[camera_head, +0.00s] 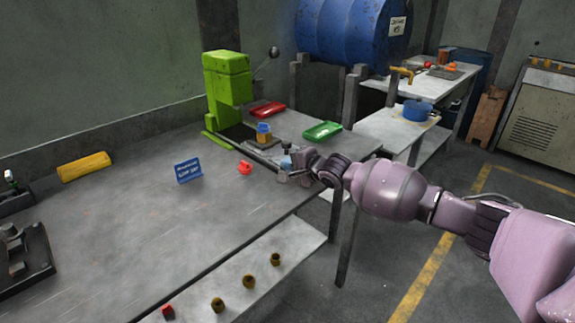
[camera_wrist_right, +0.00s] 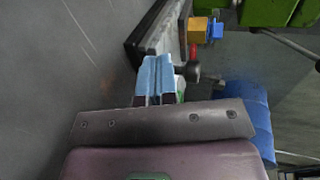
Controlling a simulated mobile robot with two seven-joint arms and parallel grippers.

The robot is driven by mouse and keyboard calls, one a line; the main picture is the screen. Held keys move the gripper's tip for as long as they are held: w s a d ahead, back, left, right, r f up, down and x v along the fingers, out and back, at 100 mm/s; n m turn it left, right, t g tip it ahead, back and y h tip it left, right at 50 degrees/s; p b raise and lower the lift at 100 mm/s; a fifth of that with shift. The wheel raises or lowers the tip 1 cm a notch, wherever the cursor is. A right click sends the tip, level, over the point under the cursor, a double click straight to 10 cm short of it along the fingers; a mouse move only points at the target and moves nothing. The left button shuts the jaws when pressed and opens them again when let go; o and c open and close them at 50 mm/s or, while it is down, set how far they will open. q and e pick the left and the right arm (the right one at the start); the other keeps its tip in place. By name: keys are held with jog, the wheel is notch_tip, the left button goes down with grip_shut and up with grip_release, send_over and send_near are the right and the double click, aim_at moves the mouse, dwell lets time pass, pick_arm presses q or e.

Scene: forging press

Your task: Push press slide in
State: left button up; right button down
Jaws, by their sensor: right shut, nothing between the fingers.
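The green press (camera_head: 228,85) stands at the back of the workbench. Its dark slide (camera_head: 262,155) sticks out of its base toward the front right, with a yellow and blue block (camera_head: 264,130) on it. In the right wrist view, the slide's rail (camera_wrist_right: 148,40) runs up to the block (camera_wrist_right: 203,30), and a dark round knob (camera_wrist_right: 190,70) lies just right of the fingertips. My right gripper (camera_head: 286,163) is at the slide's outer end. Its light-blue fingers (camera_wrist_right: 155,72) are shut with nothing between them. I cannot tell whether they touch the slide. My left gripper is out of view.
A red tray (camera_head: 267,109) and a green tray (camera_head: 322,130) lie beside the press. A small red object (camera_head: 244,168) and a blue sign (camera_head: 187,171) stand on the workbench (camera_head: 130,230). The bench's middle is mostly clear. A large blue barrel (camera_head: 345,30) is behind.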

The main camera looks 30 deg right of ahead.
aim_at(273, 158)
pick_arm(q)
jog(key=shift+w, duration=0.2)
pick_arm(e)
jog(key=shift+w, duration=0.2)
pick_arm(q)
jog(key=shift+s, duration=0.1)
pick_arm(e)
jog(key=shift+w+a+b, duration=0.2)
jog(key=shift+w+b, duration=0.1)
jog(key=shift+w, duration=0.1)
jog(key=b+x, duration=0.1)
jog(key=x, duration=0.2)
jog(key=shift+w+a+r, duration=0.1)
jog(key=shift+w+r, duration=0.05)
jog(key=shift+w, duration=0.25)
jog(key=shift+r, duration=0.4)
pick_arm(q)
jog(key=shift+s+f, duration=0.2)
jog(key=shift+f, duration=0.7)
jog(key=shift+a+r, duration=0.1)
